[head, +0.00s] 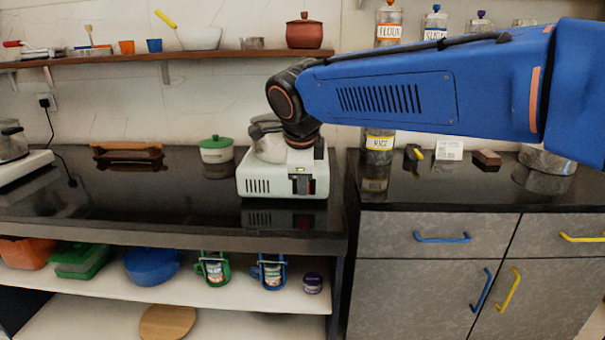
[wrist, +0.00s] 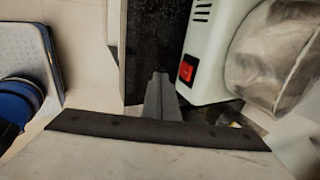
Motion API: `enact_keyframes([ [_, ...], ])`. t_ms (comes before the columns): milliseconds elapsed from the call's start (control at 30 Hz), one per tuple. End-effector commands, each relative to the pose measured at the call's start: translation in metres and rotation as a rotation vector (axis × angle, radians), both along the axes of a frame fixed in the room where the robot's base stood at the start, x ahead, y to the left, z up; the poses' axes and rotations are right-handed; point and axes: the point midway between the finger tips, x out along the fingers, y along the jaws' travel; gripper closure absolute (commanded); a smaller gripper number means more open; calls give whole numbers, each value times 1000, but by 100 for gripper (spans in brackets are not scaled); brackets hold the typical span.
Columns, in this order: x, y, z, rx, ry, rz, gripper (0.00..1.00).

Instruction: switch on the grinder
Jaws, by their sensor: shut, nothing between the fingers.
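The grinder (head: 258,187) is a pale green-white box with a metal jar (head: 266,140) on top, standing on the dark counter near its right end. My arm reaches in from the right and hides part of it. My gripper (head: 301,187) points down at the grinder's front. In the wrist view the grinder's body (wrist: 212,45) is at the upper right, with a red switch (wrist: 187,70) on its face. My gripper (wrist: 160,78) shows there with its fingers together and empty, just left of the switch. I cannot tell whether they touch it or which way the switch is set.
A green-lidded pot (head: 216,150) and a brown wooden rack (head: 128,153) stand left of the grinder on the counter (head: 130,205). A gap separates this counter from the right cabinet (head: 430,280). A wall shelf (head: 120,58) runs above.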

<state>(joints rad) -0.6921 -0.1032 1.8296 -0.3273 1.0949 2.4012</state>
Motion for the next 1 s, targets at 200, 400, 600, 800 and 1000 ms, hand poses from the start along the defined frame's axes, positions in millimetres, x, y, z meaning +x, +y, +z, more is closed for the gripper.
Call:
enact_keyframes([
  [200,16,-1,-36,-2,2,-1,100],
  [400,43,-2,-29,0,0,-1,100],
  [600,54,-2,-27,-1,0,0,100],
  [800,55,-2,-27,0,0,1,100],
  [1000,56,-2,-26,-1,4,0,100],
])
